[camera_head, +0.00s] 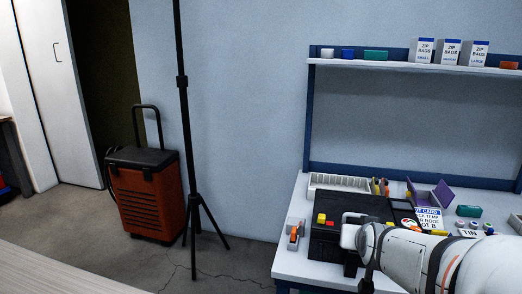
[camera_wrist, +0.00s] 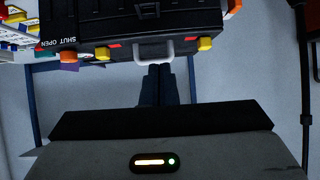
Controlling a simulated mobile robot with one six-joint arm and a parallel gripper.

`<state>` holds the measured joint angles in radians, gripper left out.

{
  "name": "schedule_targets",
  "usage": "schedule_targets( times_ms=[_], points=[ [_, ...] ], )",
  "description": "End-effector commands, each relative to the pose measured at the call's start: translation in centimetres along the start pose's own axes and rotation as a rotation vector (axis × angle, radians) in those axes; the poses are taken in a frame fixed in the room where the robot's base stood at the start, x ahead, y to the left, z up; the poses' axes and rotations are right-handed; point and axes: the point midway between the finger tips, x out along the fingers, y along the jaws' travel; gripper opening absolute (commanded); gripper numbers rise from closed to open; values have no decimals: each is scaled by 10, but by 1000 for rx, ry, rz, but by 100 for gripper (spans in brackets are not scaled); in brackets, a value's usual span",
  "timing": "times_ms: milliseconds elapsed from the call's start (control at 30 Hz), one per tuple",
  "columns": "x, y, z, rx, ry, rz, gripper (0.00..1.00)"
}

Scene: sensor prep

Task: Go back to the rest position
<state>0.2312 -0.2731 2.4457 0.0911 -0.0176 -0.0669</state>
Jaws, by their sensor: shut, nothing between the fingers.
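My gripper (camera_wrist: 158,72) is shut and empty, its two dark fingers together in the wrist view. In the wrist view its tips are just below the pale handle (camera_wrist: 138,59) of a black case; I cannot tell whether they touch it. The black case (camera_wrist: 120,20) has orange and yellow latches and the words SHUT and OPEN on its front. In the head view, the case (camera_head: 322,240) lies on the workbench, partly behind my white arm. The fingertips cannot be made out there.
The white workbench (camera_head: 289,262) also holds a pale divided rack (camera_head: 335,182), a printed card (camera_head: 429,219) and small coloured items. A shelf (camera_head: 390,66) above bears zip-bag boxes (camera_head: 424,50). A black tripod stand (camera_head: 184,130) and an orange-black wheeled case (camera_head: 145,195) stand left, on open floor.

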Motion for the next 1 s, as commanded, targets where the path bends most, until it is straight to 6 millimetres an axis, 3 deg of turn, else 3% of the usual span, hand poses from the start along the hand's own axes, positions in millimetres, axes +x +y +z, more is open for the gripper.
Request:
schedule_targets(
  times_ms=[33,500,800,1000],
  points=[
    [-23,-7,-22,-9,-35,-14,0],
    [-153,-48,-63,-108,-409,-106,0],
    [-245,-58,-90,-183,-637,-129,0],
    [-283,-58,-97,-216,-736,-128,0]
  ],
)
